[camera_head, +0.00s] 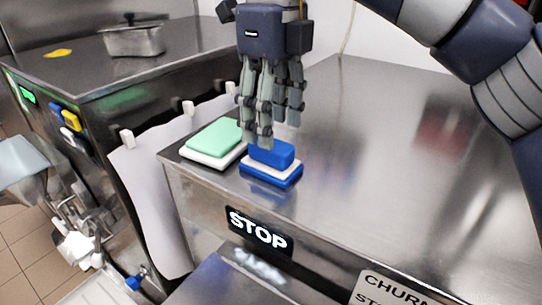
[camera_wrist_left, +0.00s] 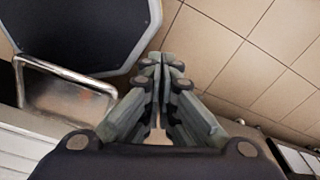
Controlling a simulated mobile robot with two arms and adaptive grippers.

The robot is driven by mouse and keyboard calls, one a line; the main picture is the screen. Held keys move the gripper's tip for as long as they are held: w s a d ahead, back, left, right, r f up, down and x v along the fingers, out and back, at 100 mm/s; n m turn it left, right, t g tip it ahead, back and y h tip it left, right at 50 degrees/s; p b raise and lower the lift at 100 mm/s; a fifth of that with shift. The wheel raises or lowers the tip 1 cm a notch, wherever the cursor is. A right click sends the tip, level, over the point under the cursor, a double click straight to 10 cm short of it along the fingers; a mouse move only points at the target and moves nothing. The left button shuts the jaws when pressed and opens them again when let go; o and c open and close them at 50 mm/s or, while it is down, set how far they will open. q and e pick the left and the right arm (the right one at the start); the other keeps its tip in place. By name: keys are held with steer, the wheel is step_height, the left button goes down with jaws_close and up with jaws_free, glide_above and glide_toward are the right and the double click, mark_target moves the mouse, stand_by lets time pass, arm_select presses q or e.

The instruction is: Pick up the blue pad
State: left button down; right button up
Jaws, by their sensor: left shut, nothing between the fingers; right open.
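The blue pad (camera_head: 273,153) is a small block with rounded edges, the top of a stack with a white layer and a wider blue base (camera_head: 270,175). It is near the front left corner of the steel machine top. My right gripper (camera_head: 267,128) points down at it with open fingers, which cover part of its upper left. I cannot tell whether they touch it. No pad shows held between them. My left gripper (camera_wrist_left: 160,75) is shut and empty in the left wrist view, over a tiled floor, away from the pad.
A light green pad (camera_head: 215,136) on a white one lies just left of the blue stack. The steel top (camera_head: 400,150) is clear to the right. A lidded steel pan (camera_head: 133,40) stands on the neighbouring machine. A STOP label (camera_head: 259,230) is on the front face.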

mark_target(271, 157)
steer(key=shift+s+a+f+p, duration=0.1)
steer(key=shift+s+f+p, duration=0.15)
steer(key=shift+f+p, duration=0.5)
step_height(271, 157, down, 2)
steer(key=shift+s, duration=0.1)
steer(key=shift+f, duration=0.45)
steer(key=c, duration=1.2)
arm_select(q)
steer(key=shift+w+r, duration=0.2)
steer(key=shift+r, duration=1)
arm_select(e)
steer(key=shift+o, duration=0.2)
